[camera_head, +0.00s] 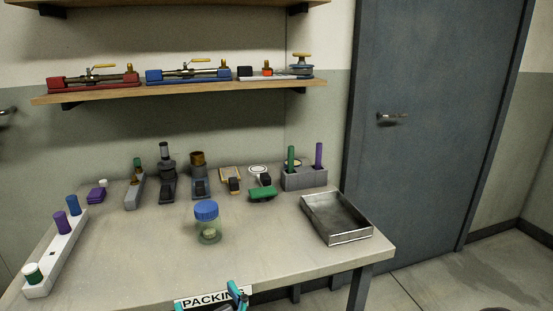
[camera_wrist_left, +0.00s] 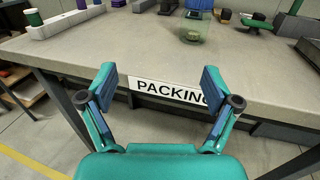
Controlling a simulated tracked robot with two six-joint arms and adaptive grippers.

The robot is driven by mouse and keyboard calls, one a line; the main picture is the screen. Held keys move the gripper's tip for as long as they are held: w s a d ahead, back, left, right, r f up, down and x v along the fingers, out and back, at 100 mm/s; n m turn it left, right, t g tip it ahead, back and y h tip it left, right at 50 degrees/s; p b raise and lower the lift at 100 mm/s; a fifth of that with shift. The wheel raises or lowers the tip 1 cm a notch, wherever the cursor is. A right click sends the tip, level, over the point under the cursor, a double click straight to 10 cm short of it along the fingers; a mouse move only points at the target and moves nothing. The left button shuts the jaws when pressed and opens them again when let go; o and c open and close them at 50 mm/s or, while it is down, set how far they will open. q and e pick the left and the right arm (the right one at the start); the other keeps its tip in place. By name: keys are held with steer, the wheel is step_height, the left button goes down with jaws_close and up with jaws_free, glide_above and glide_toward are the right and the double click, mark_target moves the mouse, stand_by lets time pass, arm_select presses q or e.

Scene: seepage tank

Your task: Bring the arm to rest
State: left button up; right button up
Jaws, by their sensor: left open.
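My left gripper (camera_wrist_left: 158,98) is open and empty in the left wrist view, its two teal fingers with blue pads spread apart. It is in front of the table's front edge, facing the PACKING label (camera_wrist_left: 170,91). In the head view only the tip of my left gripper (camera_head: 236,296) shows at the bottom edge, beside the PACKING label (camera_head: 212,299). Nothing is between the fingers. Most of the left arm is out of the frame. My right gripper is not in view.
The table (camera_head: 290,240) holds a blue-lidded jar (camera_head: 207,222), a metal tray (camera_head: 336,218), a white rack (camera_head: 56,252) with cylinders, and several tools at the back. A shelf (camera_head: 190,91) with valve assemblies hangs above. A door (camera_head: 420,130) stands right. The table's front middle is bare.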

arm_select(q)
steer(key=s+a+f+n+g+h, duration=0.1)
steer(key=s+a+f+n+g, duration=0.2)
steer(key=f, duration=0.5)
steer(key=s+a+f+n+g+h, duration=0.1)
steer(key=s+a+f+g, duration=0.1)
steer(key=s+f+g, duration=0.5)
steer(key=s+a+f+n+g, duration=0.1)
steer(key=a+f+n+g, duration=0.15)
steer(key=f, duration=0.75)
steer(key=s+d+f+n+g+h, duration=0.6)
steer(key=s+d+f+n+h, duration=0.4)
steer(key=n, duration=0.3)
steer(key=w+a+f+n+t+h, duration=0.25)
steer(key=f+n, duration=0.35)
steer(key=n, duration=0.5)
step_height(320, 180, up, 15)
steer(key=w+n+t+p, duration=0.1)
steer(key=p, duration=1.4)
steer(key=shift+w+a+r+y, duration=0.25)
steer(key=shift+w+y, duration=0.1)
steer(key=shift+y, duration=0.1)
